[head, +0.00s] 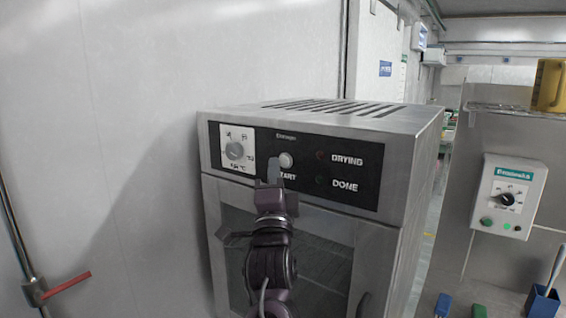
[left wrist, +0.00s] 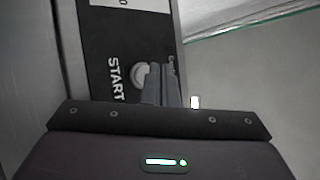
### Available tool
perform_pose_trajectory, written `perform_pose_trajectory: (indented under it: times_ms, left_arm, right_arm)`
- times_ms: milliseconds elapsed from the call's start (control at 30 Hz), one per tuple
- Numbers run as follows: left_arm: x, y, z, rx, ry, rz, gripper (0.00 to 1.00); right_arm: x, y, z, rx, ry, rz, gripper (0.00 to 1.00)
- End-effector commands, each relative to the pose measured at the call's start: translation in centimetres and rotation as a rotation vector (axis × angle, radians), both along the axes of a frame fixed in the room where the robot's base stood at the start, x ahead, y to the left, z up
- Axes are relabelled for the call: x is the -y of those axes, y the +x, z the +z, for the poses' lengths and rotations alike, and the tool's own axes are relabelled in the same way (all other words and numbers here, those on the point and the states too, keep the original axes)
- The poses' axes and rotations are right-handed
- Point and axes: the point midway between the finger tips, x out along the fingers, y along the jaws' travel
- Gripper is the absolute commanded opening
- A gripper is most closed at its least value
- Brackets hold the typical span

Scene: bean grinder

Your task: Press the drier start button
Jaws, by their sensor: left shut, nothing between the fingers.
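The drier (head: 404,200) is a grey metal cabinet with slots in its top and a black control panel (head: 310,188). The round light start button (head: 286,160) sits above the word START, between a dial and the DRYING and DONE lamps. My left gripper (head: 274,170) is shut and empty, just below and in front of the button. In the left wrist view, the shut fingers (left wrist: 164,86) point at the panel and overlap an edge of the button (left wrist: 140,76). I cannot tell whether they touch it. My right gripper is not in view.
The temperature dial (head: 235,150) is left of the button. A white control box (head: 509,196) with a knob and green buttons is at the right, below a shelf with a yellow container (head: 549,86). A red-handled pipe (head: 68,286) runs along the left wall.

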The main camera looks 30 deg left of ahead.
Motion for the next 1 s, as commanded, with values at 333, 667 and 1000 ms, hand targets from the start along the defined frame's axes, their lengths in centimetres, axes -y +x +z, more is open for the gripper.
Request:
perform_pose_trajectory:
  times_ms: [333,667,1000]
  left_arm:
    - [0.00,0.00,0.00,0.000,0.000,0.000,0.00]
    - [0.00,0.00,0.00,0.000,0.000,0.000,0.00]
    - [0.07,0.72,0.14,0.000,-0.001,-0.001,0.00]
  right_arm:
    - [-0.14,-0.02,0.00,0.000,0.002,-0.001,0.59]
    - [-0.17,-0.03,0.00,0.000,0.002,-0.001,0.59]
    - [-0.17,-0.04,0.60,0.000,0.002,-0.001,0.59]
